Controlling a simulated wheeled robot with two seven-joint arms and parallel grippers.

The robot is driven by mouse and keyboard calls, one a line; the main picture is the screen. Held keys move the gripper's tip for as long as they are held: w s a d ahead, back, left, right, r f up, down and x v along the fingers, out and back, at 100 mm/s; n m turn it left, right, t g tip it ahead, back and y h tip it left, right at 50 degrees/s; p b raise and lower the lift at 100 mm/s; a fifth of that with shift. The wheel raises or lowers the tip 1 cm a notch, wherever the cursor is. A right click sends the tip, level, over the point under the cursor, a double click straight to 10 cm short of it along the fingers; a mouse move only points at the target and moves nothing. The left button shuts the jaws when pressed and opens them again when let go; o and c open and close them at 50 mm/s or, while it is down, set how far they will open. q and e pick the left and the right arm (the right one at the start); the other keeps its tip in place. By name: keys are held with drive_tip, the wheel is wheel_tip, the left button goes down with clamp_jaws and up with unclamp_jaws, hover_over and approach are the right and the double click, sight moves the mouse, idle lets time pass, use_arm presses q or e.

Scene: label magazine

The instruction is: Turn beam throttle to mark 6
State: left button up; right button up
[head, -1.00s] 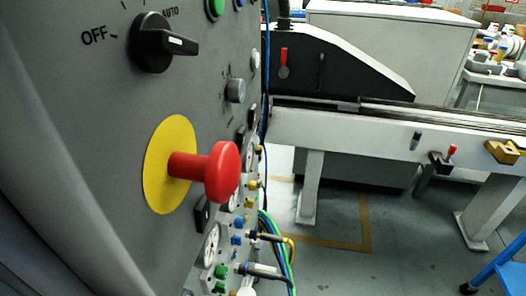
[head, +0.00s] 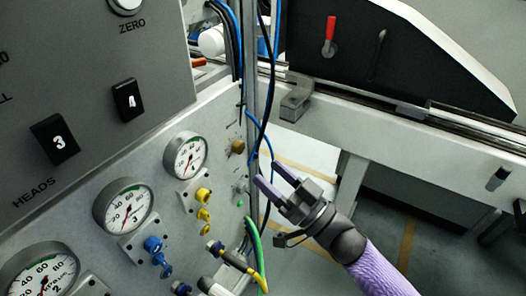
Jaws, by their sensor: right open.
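My right gripper (head: 268,173) is in the head view just right of the panel's right edge. Its two purple fingers are apart and empty, pointing up and left toward the panel. A small brass-coloured knob (head: 238,146) sits on the light grey panel near that edge, up and left of the fingertips and apart from them. I cannot read a name or a mark 6 beside it, so I cannot tell if it is the beam throttle. My left gripper is not in view.
Several pressure gauges (head: 185,155) line the panel, with yellow and blue fittings (head: 153,245) and hoses below. Black switches (head: 55,139) sit on the darker panel above. Blue and black cables hang by the panel's edge. A machine with a red lever (head: 330,36) stands behind.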

sight(242, 149)
drive_tip(key=b+x, duration=0.1)
drive_tip(key=x, duration=0.5)
drive_tip(key=shift+w+a, duration=0.15)
drive_tip(key=shift+f, duration=0.1)
clamp_jaws()
